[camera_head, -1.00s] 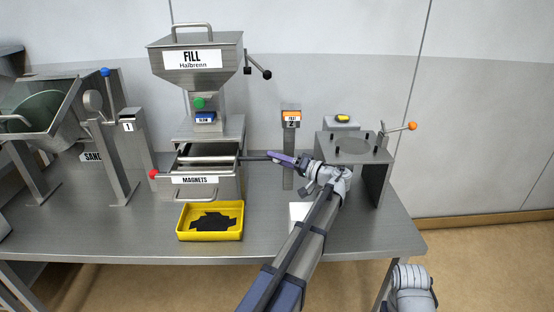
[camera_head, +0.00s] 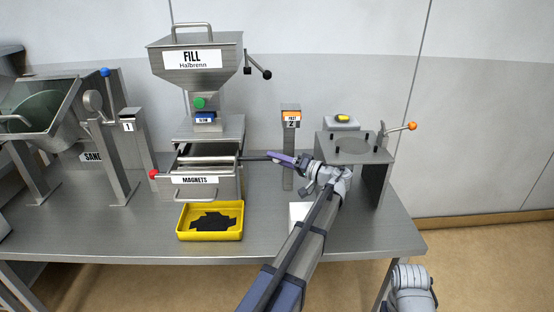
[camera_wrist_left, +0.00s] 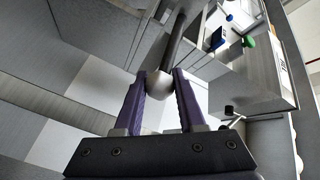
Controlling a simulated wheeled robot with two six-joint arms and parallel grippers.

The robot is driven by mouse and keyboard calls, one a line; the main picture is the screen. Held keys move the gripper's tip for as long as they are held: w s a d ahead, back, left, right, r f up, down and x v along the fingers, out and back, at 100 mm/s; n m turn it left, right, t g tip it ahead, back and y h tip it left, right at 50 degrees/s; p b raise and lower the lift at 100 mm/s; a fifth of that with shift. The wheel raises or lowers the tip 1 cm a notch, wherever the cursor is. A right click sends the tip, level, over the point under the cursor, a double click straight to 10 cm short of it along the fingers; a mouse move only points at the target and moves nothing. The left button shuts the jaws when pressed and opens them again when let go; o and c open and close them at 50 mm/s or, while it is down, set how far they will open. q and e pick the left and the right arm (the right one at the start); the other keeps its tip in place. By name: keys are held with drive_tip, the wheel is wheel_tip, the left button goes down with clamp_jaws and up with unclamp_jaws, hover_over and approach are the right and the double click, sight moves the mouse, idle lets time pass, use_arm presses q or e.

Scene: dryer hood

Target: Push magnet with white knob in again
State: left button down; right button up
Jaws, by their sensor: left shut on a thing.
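The steel magnet housing (camera_head: 228,190), labelled MAGNETS, sits under the FILL hopper, with pale bars (camera_head: 205,161) showing in its open top. A dark magnet rod (camera_head: 255,158) sticks out of its right side. My left gripper (camera_head: 275,156) is at the outer end of this rod, right of the housing. In the left wrist view, its purple fingers are shut on the white knob (camera_wrist_left: 158,88), and the dark rod (camera_wrist_left: 174,45) runs from the knob toward the housing. In the head view, the fingers hide the knob.
A yellow tray (camera_head: 181,234) with dark pieces stands in front of the housing. A red knob (camera_head: 153,174) is at its left. Post 2 (camera_head: 290,150) stands behind my left gripper, and a steel stand with an orange-knobbed lever (camera_head: 412,126) is to the right.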

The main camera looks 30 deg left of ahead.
sight(251, 157)
use_arm(q)
drive_tip(key=shift+a, duration=0.1)
drive_tip(key=s+a, duration=0.1)
drive_tip(key=a, duration=0.1)
drive_tip(key=s+a, duration=0.3)
drive_tip(key=a, duration=0.2)
drive_tip(key=shift+s, duration=0.2)
drive_tip(key=c, duration=0.5)
unclamp_jaws()
drive_tip(key=d, duration=0.7)
drive_tip(key=shift+s+d, duration=0.2)
drive_tip(key=shift+d, duration=0.15)
